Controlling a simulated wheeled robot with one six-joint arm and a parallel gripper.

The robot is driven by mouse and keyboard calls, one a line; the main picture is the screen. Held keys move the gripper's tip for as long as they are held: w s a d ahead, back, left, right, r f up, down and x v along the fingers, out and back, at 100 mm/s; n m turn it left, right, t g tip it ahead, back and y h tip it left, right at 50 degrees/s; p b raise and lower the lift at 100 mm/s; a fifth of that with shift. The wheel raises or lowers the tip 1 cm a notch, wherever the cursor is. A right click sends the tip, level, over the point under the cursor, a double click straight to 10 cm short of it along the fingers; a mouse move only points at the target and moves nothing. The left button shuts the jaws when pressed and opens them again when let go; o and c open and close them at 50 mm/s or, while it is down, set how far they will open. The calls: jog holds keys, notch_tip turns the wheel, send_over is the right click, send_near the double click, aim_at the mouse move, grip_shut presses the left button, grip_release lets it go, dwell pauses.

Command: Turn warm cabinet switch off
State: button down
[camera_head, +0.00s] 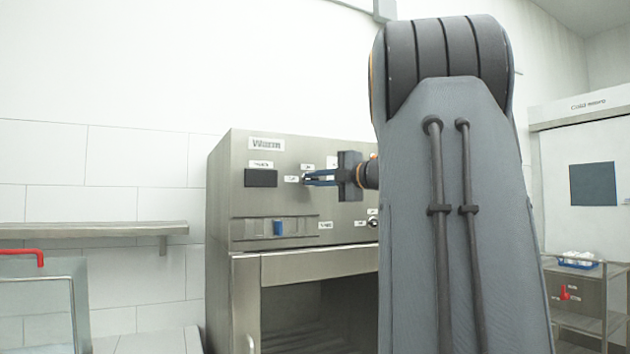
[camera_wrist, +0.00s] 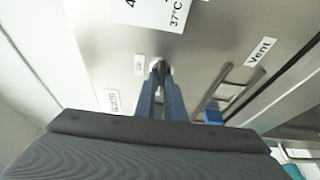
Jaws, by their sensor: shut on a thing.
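The warm cabinet (camera_head: 222,195) is a steel box with a sign at its top that seems to read "Warm" and a control panel on its front. My gripper (camera_head: 308,178) reaches in from the right, its blue fingers against the panel, right of the dark display. In the wrist view my gripper (camera_wrist: 161,78) is shut on a small dark switch (camera_wrist: 159,66) in a pale round mount. The fingers hide most of the switch, so I cannot tell its setting. Small white labels sit around it; I cannot read them surely.
Below the switch are a blue slider knob (camera_head: 278,227) on a vent track and the cabinet's open-looking dark bay (camera_head: 300,315). A wall shelf (camera_head: 90,230) is at left. A cart (camera_head: 590,318) and a cold-room door (camera_head: 592,185) stand at right. My arm hides the cabinet's right side.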

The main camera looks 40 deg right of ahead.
jog(key=c, duration=1.8)
grip_release()
jog(key=shift+c, duration=0.2)
jog(key=s+d+b, duration=0.1)
jog(key=s+b, duration=0.1)
jog(key=s, duration=0.5)
jog(key=shift+s, duration=0.35)
jog(key=shift+d, duration=0.1)
